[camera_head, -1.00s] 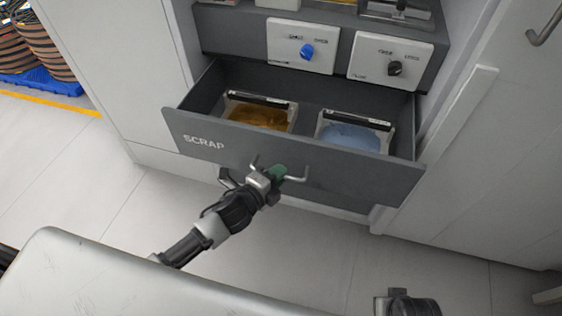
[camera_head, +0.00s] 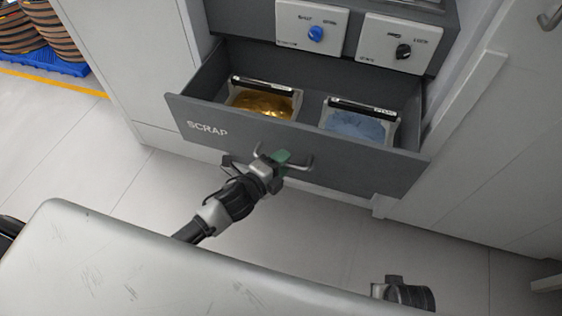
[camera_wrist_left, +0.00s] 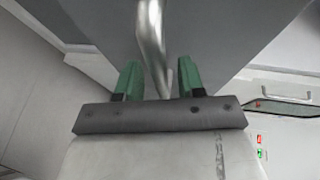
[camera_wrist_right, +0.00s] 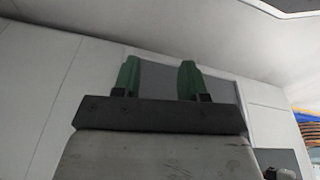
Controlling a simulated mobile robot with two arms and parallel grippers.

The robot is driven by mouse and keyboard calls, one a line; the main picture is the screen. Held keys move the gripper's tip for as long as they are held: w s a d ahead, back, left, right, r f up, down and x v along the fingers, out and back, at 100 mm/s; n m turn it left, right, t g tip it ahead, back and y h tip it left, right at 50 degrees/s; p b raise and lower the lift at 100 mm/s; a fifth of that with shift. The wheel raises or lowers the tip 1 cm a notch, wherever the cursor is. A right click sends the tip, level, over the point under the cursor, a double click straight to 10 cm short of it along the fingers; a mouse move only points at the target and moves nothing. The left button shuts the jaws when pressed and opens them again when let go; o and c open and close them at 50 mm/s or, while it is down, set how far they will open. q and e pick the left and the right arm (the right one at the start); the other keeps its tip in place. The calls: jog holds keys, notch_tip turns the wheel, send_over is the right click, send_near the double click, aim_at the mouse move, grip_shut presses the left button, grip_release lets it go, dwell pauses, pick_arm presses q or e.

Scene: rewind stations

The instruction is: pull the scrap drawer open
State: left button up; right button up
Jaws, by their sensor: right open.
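The grey scrap drawer (camera_head: 356,167), marked SCRAP, is pulled well out of the cabinet. Two bins show inside, one with golden-brown scrap (camera_head: 262,104) and one with blue scrap (camera_head: 354,124). The drawer's metal handle (camera_head: 309,164) is on its front. My left gripper (camera_head: 280,158) is at the handle. In the left wrist view the handle (camera_wrist_left: 151,40) passes between the green fingers, which stand apart with gaps beside the bar. My right gripper (camera_wrist_right: 158,80) is open and empty, away from the drawer.
Above the drawer are panels with a blue knob (camera_head: 316,34) and a black knob (camera_head: 403,51). A white cabinet door stands at the right (camera_head: 500,150). Striped spools (camera_head: 22,35) on a blue pallet are at the far left. Pale floor lies below the drawer.

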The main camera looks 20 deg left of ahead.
pick_arm(q)
jog(key=shift+s, duration=0.1)
jog(key=p+v, duration=0.1)
jog(key=v, duration=0.9)
jog(key=shift+s+a, duration=0.2)
jog(key=shift+s, duration=0.05)
pick_arm(e)
jog(key=f, duration=0.2)
jog(key=s+f, duration=0.1)
jog(key=f, duration=0.1)
jog(key=shift+d, duration=0.1)
